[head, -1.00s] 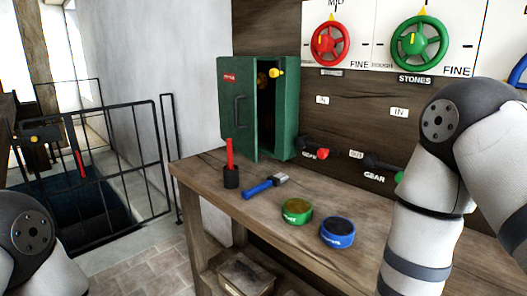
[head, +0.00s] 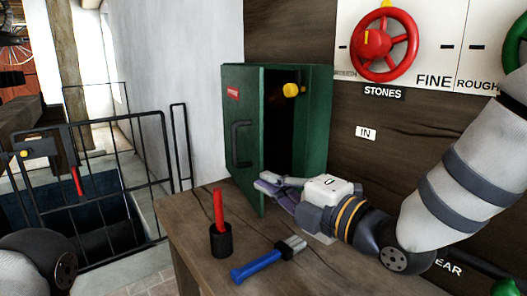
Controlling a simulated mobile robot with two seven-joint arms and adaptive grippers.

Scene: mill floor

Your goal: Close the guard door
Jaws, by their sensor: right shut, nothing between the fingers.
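The guard door (head: 241,138) is the green front panel of a green box (head: 317,125) on the bench against the plank wall. It has a dark bar handle and a small red label. The door stands ajar, with a dark gap along its right edge. My right gripper (head: 266,185) is shut and empty, low at this gap, its fingertips close to the door's free edge. I cannot tell whether they touch it. My left arm shows only at the lower left corner; its gripper is out of view.
A yellow knob (head: 290,90) shows inside the box. On the bench (head: 190,229), a dark cup (head: 221,240) holds a red-handled thing, and a blue-handled brush (head: 268,261) lies in front. A red handwheel (head: 384,45) is on the wall. Black railings (head: 120,180) stand at the left.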

